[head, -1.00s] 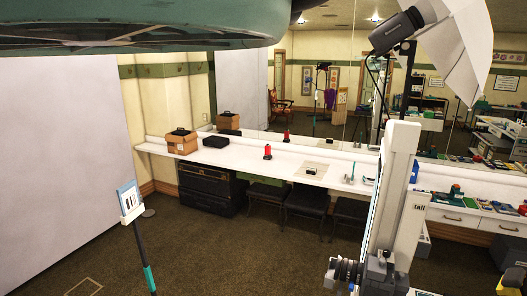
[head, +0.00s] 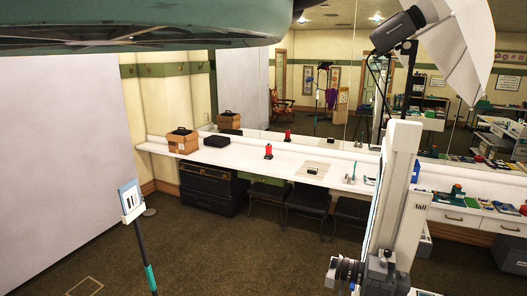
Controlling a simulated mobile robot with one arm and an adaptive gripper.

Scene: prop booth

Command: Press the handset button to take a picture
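A black camera with a lens (head: 365,272) sits at the lower right, in front of a tall white column (head: 392,190) marked "tall". I cannot pick out the handset or its button for certain. A small dark item (head: 312,171) lies on a beige pad (head: 322,165) on the white counter; it is too small to identify. My gripper is not in view.
The white counter (head: 235,160) runs along a mirror wall, with a cardboard box (head: 183,143) and a black case (head: 216,140) on it. Dark chairs (head: 308,198) and black trunks (head: 207,188) stand below. A pole with a card (head: 131,200) stands at left. Carpet (head: 235,255) is clear in the middle.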

